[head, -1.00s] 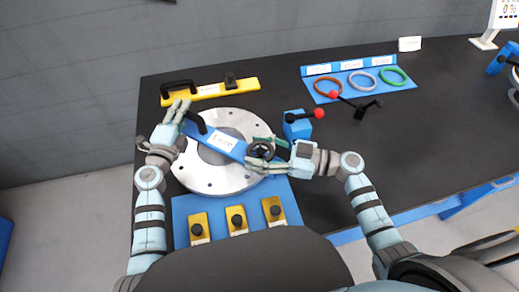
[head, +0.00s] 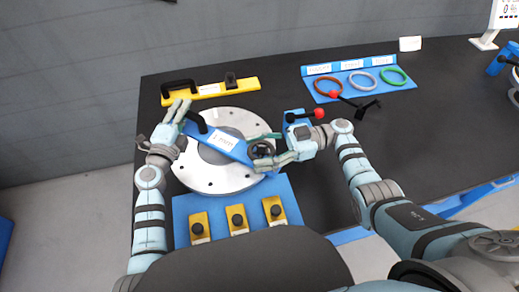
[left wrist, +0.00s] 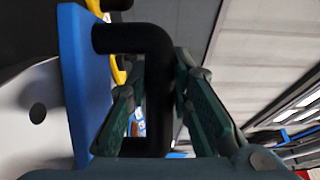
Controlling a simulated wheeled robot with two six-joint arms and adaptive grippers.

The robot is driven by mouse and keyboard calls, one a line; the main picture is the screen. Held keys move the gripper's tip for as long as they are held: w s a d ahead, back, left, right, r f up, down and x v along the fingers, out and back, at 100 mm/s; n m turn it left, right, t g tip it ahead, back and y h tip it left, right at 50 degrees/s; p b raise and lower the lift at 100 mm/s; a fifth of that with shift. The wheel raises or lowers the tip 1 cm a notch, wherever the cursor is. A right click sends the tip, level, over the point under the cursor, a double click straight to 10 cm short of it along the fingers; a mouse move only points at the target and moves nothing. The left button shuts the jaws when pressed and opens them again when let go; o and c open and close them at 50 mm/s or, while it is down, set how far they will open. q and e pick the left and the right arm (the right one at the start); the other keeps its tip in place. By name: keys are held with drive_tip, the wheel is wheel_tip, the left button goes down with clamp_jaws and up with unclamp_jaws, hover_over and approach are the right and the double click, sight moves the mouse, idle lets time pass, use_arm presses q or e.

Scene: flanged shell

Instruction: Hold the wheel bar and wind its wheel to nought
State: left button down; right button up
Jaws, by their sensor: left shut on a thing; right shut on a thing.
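The blue wheel bar (head: 222,142) with a white label lies slantwise across the round metal flange (head: 212,183). Its black handle is at the left end and its small dark wheel (head: 262,149) at the right end. My left gripper (head: 182,112) is shut on the black handle (left wrist: 150,40), which passes between its fingers in the left wrist view (left wrist: 155,110). My right gripper (head: 268,150) is shut on the wheel, coming from the right; its fingers partly hide the wheel. Any scale or reading on the wheel is too small to read.
A yellow bar (head: 210,91) with black fittings lies behind the flange. A blue block with a red-knobbed lever (head: 318,114) stands close to my right gripper. A blue mat (head: 217,238) with yellow knobbed blocks lies in front. A blue rack (head: 345,90) holds coloured rings at the back.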

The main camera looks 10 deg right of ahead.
idle(0.3)
drive_tip(key=o, duration=1.2)
drive_tip(key=d, duration=0.7)
drive_tip(key=shift+w+d, duration=0.15)
drive_tip(key=shift+d, duration=0.15)
